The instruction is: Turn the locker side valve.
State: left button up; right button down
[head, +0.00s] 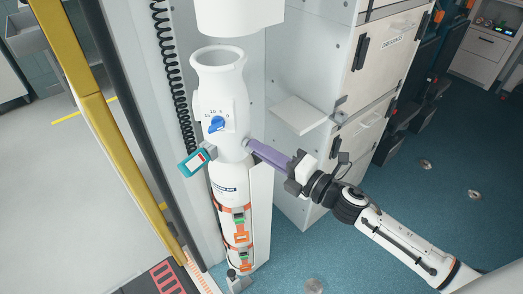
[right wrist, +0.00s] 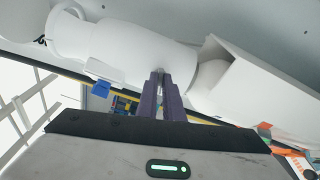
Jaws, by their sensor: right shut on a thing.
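The white cylinder unit (head: 222,100) stands upright in a tall open locker (head: 259,190). A blue knob (head: 216,125) with a number scale is on its front, and it also shows in the right wrist view (right wrist: 102,88). The side valve, a small pale stub (head: 246,142), sticks out of the unit's right side, mostly hidden by my fingertips. My right gripper (head: 252,146) reaches in from the right with long purple fingers, shut on the side valve. In the right wrist view the fingertips (right wrist: 160,76) meet the white body. My left gripper is not in view.
A teal device with a small display (head: 196,160) hangs left of the unit. Orange straps (head: 236,237) hold the lower cylinder. A white shelf (head: 299,114) juts out just above my right fingers. A yellow rail (head: 88,90) stands left. The blue floor (head: 400,200) at right is mostly open.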

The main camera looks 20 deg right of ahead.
dwell(0.3)
jog(key=c, duration=1.9)
grip_release()
jog(key=b+v, duration=0.1)
jog(key=v, duration=0.9)
jog(key=shift+s+b, duration=0.15)
jog(key=shift+b, duration=0.15)
jog(key=shift+d, duration=0.1)
jog(key=s+f+m+g+h, duration=0.1)
jog(key=s+f+m+h, duration=0.2)
jog(key=f+m, duration=0.45)
jog(key=s+f+m+g+h, duration=0.1)
jog(key=s+f+m+h, duration=0.2)
jog(key=f+m, duration=0.45)
jog(key=s+a+f+m+g, duration=0.5)
jog(key=s+a+f+m, duration=0.1)
jog(key=s+f+m, duration=0.3)
jog(key=shift+s+f+m, duration=0.4)
jog(key=shift+s+f, duration=0.35)
jog(key=shift+s, duration=0.15)
